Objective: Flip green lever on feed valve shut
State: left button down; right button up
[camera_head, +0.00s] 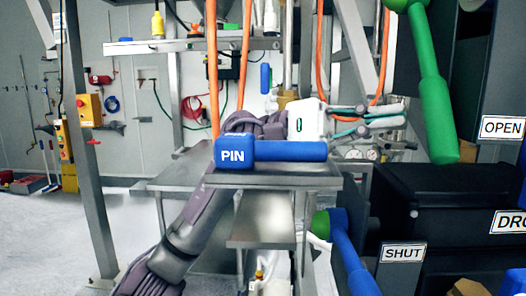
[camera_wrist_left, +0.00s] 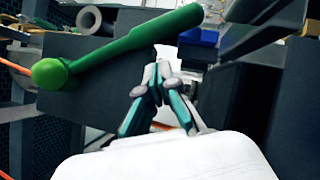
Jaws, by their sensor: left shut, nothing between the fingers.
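The green lever (camera_head: 436,105) hangs steeply at the upper right of the head view, its thick end lowest, to the left of the OPEN label (camera_head: 502,128). In the left wrist view the green lever (camera_wrist_left: 130,42) slants across the top, with a round knob at its left end. My left gripper (camera_head: 402,114) is shut and empty, a little left of the lever's thick end in the head view. In the wrist view its closed fingertips (camera_wrist_left: 158,72) lie just below the lever; I cannot tell if they touch. My right gripper is out of view.
A blue handle marked PIN (camera_head: 290,151) lies in front of my left wrist. A blue lever (camera_head: 350,256) stands low at the centre right, left of the SHUT label (camera_head: 403,253). Dark housing (camera_head: 440,195) fills the right side. Orange hoses (camera_head: 213,70) hang behind.

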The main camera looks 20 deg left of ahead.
pick_arm(q)
jog(key=f+b+v, duration=0.1)
jog(key=b+v, duration=0.3)
jog(key=v, duration=1.7)
jog(key=shift+w+d+f+b, duration=0.25)
jog(key=shift+w+d+b, duration=0.05)
jog(key=shift+w, duration=0.05)
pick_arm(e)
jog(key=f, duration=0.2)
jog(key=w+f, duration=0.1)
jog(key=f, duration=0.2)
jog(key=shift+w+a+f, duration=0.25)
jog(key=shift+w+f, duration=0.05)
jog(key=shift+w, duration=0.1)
pick_arm(q)
jog(key=shift+s, duration=0.1)
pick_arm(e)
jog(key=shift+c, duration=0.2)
